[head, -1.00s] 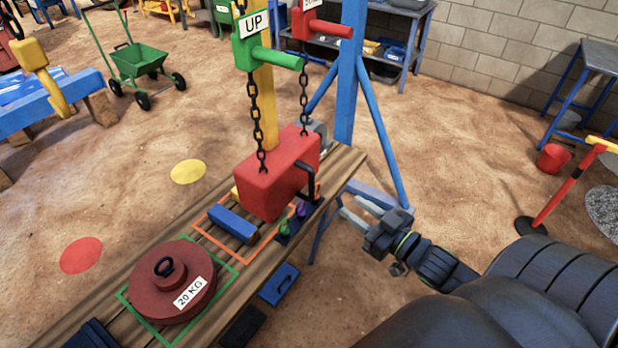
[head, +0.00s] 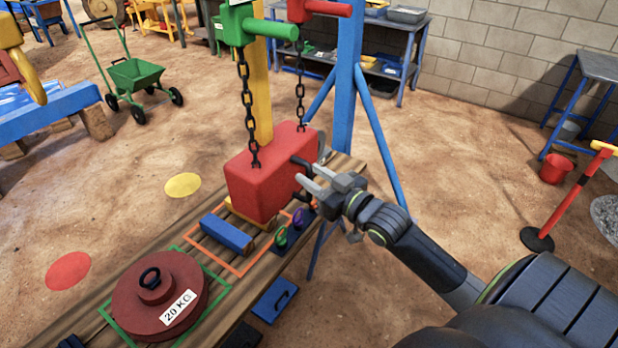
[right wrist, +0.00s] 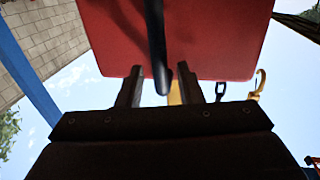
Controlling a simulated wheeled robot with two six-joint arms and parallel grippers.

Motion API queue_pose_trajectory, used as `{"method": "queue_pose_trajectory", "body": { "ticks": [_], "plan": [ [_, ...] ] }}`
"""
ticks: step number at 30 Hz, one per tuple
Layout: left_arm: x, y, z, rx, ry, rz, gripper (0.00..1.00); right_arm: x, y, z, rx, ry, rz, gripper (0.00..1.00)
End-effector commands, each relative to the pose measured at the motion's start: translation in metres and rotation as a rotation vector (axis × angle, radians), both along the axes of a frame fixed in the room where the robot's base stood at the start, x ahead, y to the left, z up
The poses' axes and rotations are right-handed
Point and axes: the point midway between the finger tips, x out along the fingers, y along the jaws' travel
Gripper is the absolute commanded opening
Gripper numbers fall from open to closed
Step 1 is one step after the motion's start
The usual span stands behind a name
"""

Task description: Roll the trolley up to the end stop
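No part is marked as the trolley or the end stop, and I cannot tell which they are. A red block (head: 264,172) hangs in the middle of the head view beside two black chains (head: 250,115), above a wooden bench. A black handle (right wrist: 155,45) sticks out of its right side. My right gripper (head: 306,174) is at that handle, open. In the right wrist view its two fingers (right wrist: 161,88) stand apart with the handle's end between them, not visibly closed on it. The red block (right wrist: 205,35) fills the top there. My left gripper is not in view.
A 20 KG weight (head: 158,298) and a blue bar (head: 228,235) lie on the bench (head: 62,318). A blue post (head: 347,90) with slanted braces stands behind the block. A red-and-yellow barrier post (head: 568,205) stands right. Sandy floor is clear between.

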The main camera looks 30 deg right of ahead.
Motion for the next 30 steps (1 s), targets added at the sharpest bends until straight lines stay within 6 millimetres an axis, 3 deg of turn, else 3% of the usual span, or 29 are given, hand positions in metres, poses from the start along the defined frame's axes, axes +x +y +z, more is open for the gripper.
{"method": "queue_pose_trajectory", "body": {
  "ticks": [6,15,23,30],
  "plan": [
    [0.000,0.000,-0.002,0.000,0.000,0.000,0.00,0.014,0.003,0.000,0.001,0.000,0.001,0.33],
    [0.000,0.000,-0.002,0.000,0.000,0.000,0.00,0.015,0.004,0.000,0.001,0.000,0.001,0.33],
    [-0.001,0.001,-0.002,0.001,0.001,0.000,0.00,0.015,0.003,0.000,0.001,0.000,0.001,0.00],
    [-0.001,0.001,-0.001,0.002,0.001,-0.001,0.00,0.015,0.003,0.000,0.001,0.000,0.001,0.00]
  ]
}}
